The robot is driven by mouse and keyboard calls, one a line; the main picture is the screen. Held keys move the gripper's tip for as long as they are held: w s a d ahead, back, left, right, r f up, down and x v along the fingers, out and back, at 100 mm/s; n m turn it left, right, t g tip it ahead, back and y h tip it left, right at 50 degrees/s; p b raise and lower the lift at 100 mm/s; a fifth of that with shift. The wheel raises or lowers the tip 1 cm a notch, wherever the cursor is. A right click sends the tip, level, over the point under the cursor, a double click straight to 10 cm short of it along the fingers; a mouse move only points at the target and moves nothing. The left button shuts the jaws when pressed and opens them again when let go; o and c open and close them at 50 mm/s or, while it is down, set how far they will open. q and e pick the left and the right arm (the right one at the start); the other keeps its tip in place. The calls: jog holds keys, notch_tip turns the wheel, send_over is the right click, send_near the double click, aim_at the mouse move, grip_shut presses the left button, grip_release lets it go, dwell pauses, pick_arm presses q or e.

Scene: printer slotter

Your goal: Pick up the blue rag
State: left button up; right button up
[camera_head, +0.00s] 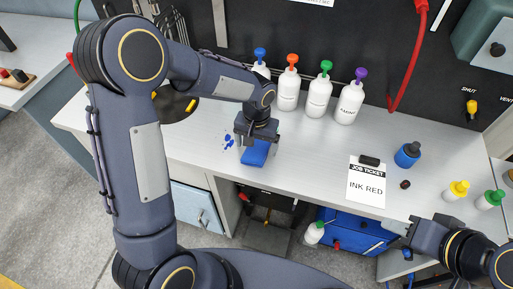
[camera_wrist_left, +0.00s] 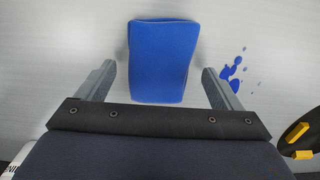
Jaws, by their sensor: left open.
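The blue rag (camera_head: 255,153) lies on the light workbench, partly hidden under my left gripper in the head view. In the left wrist view the blue rag (camera_wrist_left: 163,60) is a folded rectangular pad between the two fingers. My left gripper (camera_head: 256,148) is above it, pointing down; in the wrist view my left gripper (camera_wrist_left: 160,85) is open, with a finger on each side of the rag and a gap visible on both sides. My right gripper (camera_head: 408,240) is at the lower right, away from the rag; its jaw state is unclear.
Blue spots (camera_head: 229,140) mark the bench (camera_head: 310,150) beside the rag. Several white bottles with coloured caps, such as the orange-capped bottle (camera_head: 288,92), stand behind. A job ticket (camera_head: 366,186) reading "INK RED" and a blue bottle (camera_head: 407,156) are to the right.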

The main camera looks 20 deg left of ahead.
pick_arm(q)
jog(key=shift+f, duration=0.5)
jog(key=c, duration=1.1)
jog(key=shift+o, duration=0.2)
jog(key=shift+r, duration=0.15)
jog(key=shift+r, duration=0.25)
notch_tip(320, 180, up, 2)
jog(key=shift+r, duration=0.2)
jog(key=s+d+r+b, duration=0.1)
jog(key=s+d+r, duration=0.1)
jog(key=d+r, duration=0.3)
jog(key=s+d+r+b, duration=0.1)
jog(key=s+d+r, duration=0.2)
jog(key=d+r, duration=0.2)
jog(key=d, duration=0.3)
jog(key=shift+s, duration=0.3)
